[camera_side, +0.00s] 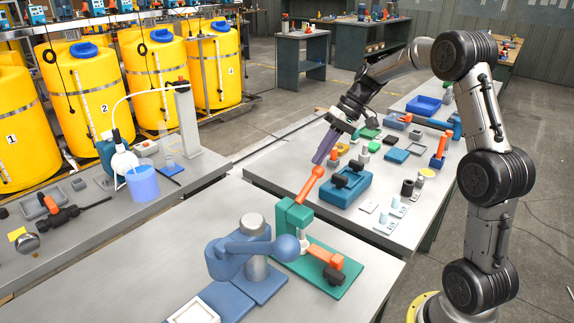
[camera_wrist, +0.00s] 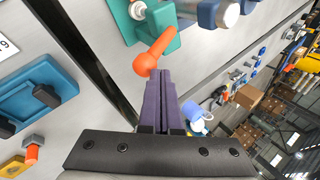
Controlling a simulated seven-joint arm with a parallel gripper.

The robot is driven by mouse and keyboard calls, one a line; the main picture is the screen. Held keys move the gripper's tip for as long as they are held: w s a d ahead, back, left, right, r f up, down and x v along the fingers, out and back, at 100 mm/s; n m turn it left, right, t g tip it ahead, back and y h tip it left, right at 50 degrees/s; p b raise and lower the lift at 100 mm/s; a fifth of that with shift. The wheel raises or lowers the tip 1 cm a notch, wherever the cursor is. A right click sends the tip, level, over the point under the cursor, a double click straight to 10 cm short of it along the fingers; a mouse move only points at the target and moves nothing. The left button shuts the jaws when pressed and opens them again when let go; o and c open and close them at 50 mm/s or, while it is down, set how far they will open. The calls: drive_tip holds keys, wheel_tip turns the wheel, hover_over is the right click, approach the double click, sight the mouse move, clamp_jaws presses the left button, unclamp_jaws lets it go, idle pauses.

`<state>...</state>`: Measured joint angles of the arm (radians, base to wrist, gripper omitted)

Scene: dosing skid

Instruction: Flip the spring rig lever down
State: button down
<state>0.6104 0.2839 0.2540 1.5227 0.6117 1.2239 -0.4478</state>
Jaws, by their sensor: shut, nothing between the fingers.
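The spring rig appears to be the green post (camera_side: 293,222) on a green base plate (camera_side: 322,275). Its orange lever (camera_side: 311,183) slants up and to the right from the post's top and ends in a round knob. In the wrist view the lever (camera_wrist: 155,52) points from the green body (camera_wrist: 165,16) towards my fingers. My gripper (camera_side: 319,161) has purple fingers, shut and empty, with the tips just above the lever's knob. In the wrist view the gripper (camera_wrist: 159,72) tips are right beside the knob. Whether they touch it I cannot tell.
A blue-grey clamp-like fixture (camera_side: 250,250) stands left of the rig, close to it. A second bench (camera_side: 345,235) to the right carries a blue block (camera_side: 345,187) with black knobs and several small parts. A gap separates the benches. The front bench's left part is clear.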

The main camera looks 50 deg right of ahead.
drive_tip(key=shift+d+f+y, duration=0.25)
drive_tip(key=shift+y, duration=0.05)
drive_tip(key=shift+f, duration=0.1)
idle(0.3)
drive_tip(key=r, duration=0.1)
drive_tip(key=a+r, duration=0.1)
drive_tip(key=r, duration=0.1)
drive_tip(key=w+r, duration=0.1)
drive_tip(key=shift+a+r, duration=0.15)
drive_tip(key=shift+r, duration=0.05)
drive_tip(key=v, duration=0.9)
drive_tip(key=shift+s+r, duration=0.3)
